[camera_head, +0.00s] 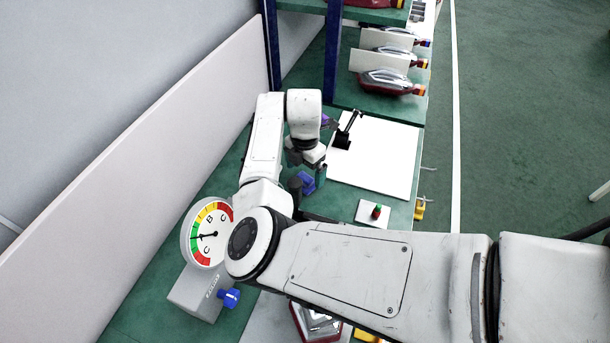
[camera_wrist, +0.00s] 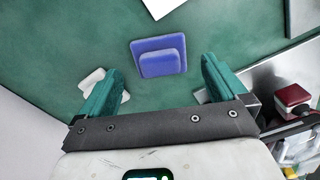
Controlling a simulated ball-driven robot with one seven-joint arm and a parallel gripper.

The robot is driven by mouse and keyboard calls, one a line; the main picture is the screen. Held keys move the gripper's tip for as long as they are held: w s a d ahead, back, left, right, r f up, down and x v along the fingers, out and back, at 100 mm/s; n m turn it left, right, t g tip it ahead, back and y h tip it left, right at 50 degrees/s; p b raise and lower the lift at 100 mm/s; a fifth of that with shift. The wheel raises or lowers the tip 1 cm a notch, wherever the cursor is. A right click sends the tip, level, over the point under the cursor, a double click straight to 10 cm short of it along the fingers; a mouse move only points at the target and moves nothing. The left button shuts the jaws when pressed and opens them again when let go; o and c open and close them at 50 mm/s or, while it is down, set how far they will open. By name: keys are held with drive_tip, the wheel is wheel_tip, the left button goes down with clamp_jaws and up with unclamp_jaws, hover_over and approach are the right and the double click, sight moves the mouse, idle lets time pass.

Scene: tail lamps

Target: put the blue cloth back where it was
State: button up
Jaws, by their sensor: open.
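The folded blue cloth (camera_wrist: 160,57) lies flat on the green bench top in the wrist view, a smaller layer on top of a larger one. It also shows in the head view as a small blue patch (camera_head: 308,182) just below my gripper (camera_head: 306,158). In the wrist view my gripper (camera_wrist: 161,68) is open, with one teal finger to each side of the cloth in the picture. Nothing is held between the fingers. The cloth's full outline is visible in the wrist view; height above it is hard to tell.
A white board (camera_head: 378,160) with a black stand (camera_head: 346,134) lies right of the cloth. A button plate (camera_head: 374,212) and a dial gauge (camera_head: 207,233) stand nearer. A shelf of lamps (camera_head: 388,82) rises behind. A small white object (camera_wrist: 91,80) lies beside one finger.

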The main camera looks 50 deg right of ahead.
sight(306, 177)
wheel_tip(306, 177, up, 9)
idle(0.3)
drive_tip(key=shift+s+f, duration=0.1)
drive_tip(key=shift+f, duration=0.05)
idle(0.3)
